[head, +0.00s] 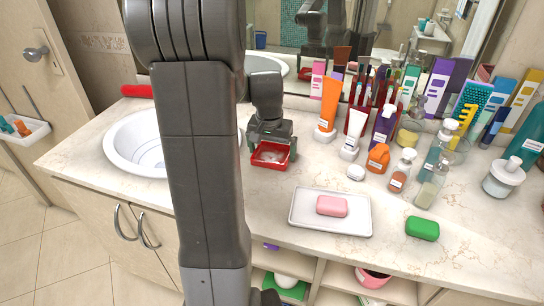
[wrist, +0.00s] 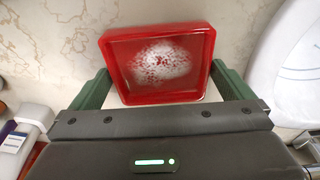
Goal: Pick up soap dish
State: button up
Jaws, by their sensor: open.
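The soap dish (head: 270,165) is a small square red dish on the counter, just right of the sink. It shows from above in the wrist view (wrist: 118,60), with whitish foam or residue inside. My gripper (head: 272,150) points down at the dish from its far side in the head view. In the wrist view my gripper (wrist: 160,85) is open, with one green finger on each side of the dish's near part. I cannot tell whether the fingers touch its walls. The dish appears to rest flat on the counter.
The white sink (head: 130,150) lies left of the dish. Tubes, boxes and bottles crowd the counter to the right, including an orange tube (head: 329,103). A white tray (head: 300,222) with pink soap (head: 332,206) and a green soap (head: 422,228) lie nearer the front edge.

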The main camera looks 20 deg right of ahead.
jog(key=shift+f, duration=0.25)
dwell(0.4)
jog(key=c, duration=0.7)
